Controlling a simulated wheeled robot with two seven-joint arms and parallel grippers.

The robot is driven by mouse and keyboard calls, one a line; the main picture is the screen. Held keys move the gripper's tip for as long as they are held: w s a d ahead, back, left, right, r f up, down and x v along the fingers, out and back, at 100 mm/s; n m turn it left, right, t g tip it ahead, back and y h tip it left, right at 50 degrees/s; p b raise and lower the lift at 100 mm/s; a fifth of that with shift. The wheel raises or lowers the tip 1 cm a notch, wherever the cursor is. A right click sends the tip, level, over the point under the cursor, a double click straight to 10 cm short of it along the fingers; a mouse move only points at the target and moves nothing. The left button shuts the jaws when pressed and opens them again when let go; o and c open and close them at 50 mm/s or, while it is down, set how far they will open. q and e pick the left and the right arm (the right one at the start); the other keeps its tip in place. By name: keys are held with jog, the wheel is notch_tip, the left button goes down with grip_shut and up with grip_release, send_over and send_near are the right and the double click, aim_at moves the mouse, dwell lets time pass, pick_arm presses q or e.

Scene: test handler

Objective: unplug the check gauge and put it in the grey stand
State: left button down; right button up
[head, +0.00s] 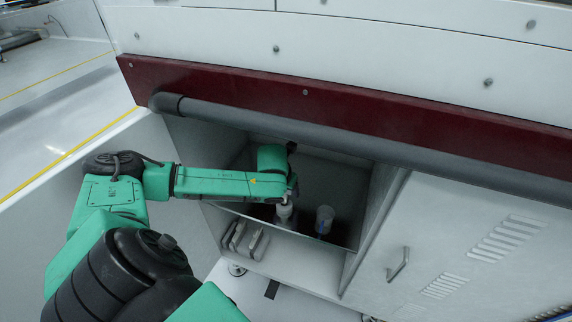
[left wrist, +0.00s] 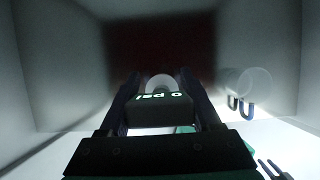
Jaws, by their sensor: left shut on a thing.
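The check gauge (left wrist: 160,103) is a dark block with white "0 psi" lettering, upside down in the left wrist view. My left gripper (left wrist: 158,85) is shut on it, with a finger on each side. A pale round part shows just beyond the gauge; I cannot tell whether the two are joined. In the head view my left gripper (head: 284,196) reaches down into an open bay, and the arm hides most of the gauge. I cannot clearly identify the grey stand.
A pale cup-like cylinder (head: 325,219) stands right of the gripper; it also shows in the left wrist view (left wrist: 245,82), with dark and blue loops. Several grey upright pieces (head: 243,239) sit at the bay's front left. A grey pipe (head: 330,133) crosses above; bay walls are close.

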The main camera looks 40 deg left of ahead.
pick_arm(q)
jog(key=shift+f+b, duration=0.3)
jog(key=shift+f, duration=0.45)
grip_release()
jog(key=p+v, duration=0.7)
jog(key=p, duration=0.2)
jog(key=shift+s+d+r+p, duration=0.1)
jog(key=shift+s+r+p, duration=0.1)
jog(key=shift+p, duration=0.2)
jog(key=shift+w, duration=0.1)
